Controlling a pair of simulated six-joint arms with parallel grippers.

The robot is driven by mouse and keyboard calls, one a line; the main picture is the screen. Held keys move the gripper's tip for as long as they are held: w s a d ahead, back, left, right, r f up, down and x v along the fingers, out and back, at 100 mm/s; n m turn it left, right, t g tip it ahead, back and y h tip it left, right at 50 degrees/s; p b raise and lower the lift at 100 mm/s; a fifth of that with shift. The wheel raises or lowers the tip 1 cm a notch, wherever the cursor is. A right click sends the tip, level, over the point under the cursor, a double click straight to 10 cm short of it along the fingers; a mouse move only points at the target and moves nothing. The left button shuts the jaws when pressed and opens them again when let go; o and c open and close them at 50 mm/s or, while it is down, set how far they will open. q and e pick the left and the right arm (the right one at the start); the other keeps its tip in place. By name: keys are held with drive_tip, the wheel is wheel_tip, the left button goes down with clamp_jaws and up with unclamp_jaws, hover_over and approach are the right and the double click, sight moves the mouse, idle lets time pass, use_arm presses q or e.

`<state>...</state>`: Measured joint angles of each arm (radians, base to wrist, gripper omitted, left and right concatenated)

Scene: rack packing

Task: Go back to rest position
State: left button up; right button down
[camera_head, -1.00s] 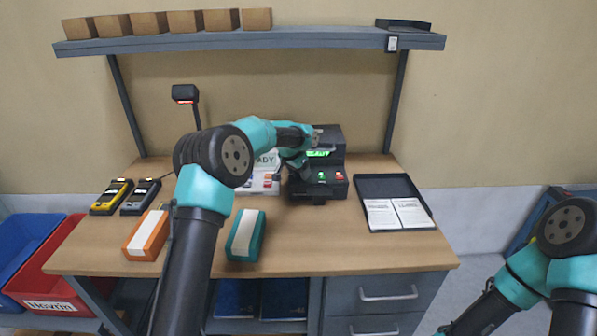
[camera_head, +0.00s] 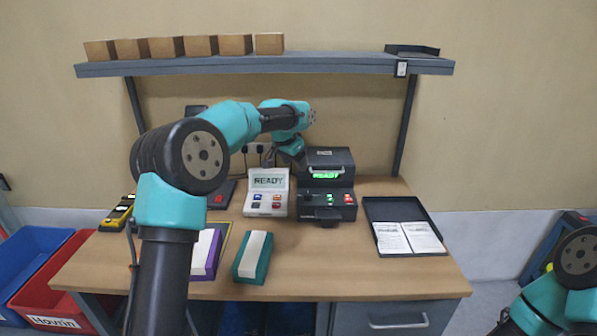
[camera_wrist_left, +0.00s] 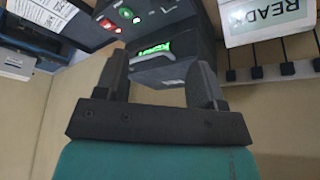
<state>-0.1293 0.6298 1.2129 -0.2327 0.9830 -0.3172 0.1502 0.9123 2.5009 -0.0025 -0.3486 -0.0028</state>
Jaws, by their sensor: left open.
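My left arm reaches in from the left in the head view, and its gripper (camera_head: 284,157) is in the air above the white device with a READY screen (camera_head: 267,192). In the left wrist view the two fingers (camera_wrist_left: 163,80) stand apart with nothing between them. The black machine with a green READY display (camera_head: 327,187) is just to the right of the gripper and shows beyond the fingers in the wrist view (camera_wrist_left: 165,50). My right arm shows only in part at the lower right of the head view; its gripper is out of frame.
A teal box (camera_head: 253,257) and a purple box (camera_head: 205,254) lie near the table's (camera_head: 330,270) front. A black tray (camera_head: 372,215) with papers is at the right. A shelf (camera_head: 300,64) with brown boxes runs above. Red (camera_head: 62,290) and blue (camera_head: 30,258) bins stand at the left.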

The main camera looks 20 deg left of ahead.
use_arm(q)
drive_tip(key=shift+s+a+r, duration=0.1)
drive_tip(key=shift+s+r, duration=0.1)
drive_tip(key=shift+r, duration=0.3)
